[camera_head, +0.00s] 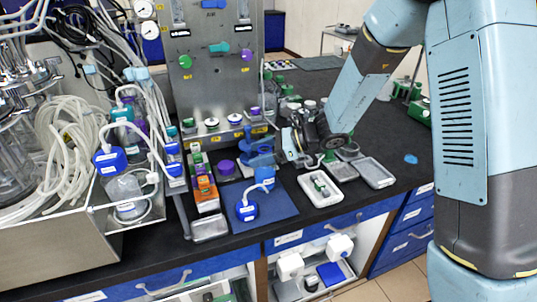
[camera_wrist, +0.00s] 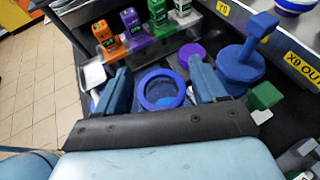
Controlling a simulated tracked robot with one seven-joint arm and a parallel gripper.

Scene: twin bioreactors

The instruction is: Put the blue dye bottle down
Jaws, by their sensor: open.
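My gripper (camera_wrist: 160,68) is open, its two blue fingers apart in the wrist view. Between them is a round blue-rimmed thing (camera_wrist: 160,90), seen from above with a darker blue middle; the fingers show gaps on both sides. It looks like the blue dye bottle, but no label shows. In the head view my gripper (camera_head: 303,138) is at the right of the blue stand (camera_head: 258,145), its fingertips hard to make out. A blue cylinder (camera_head: 265,176) stands at the back of the blue mat (camera_head: 276,207). A blue-capped, white-labelled bottle (camera_head: 246,211) is at the mat's front left.
Orange (camera_wrist: 106,38), purple (camera_wrist: 132,22), green and white bottles stand in a row. A purple disc (camera_wrist: 192,52) is near the blue stand. White (camera_head: 320,187) and grey (camera_head: 374,172) trays lie right of the mat. The mat's front right is bare.

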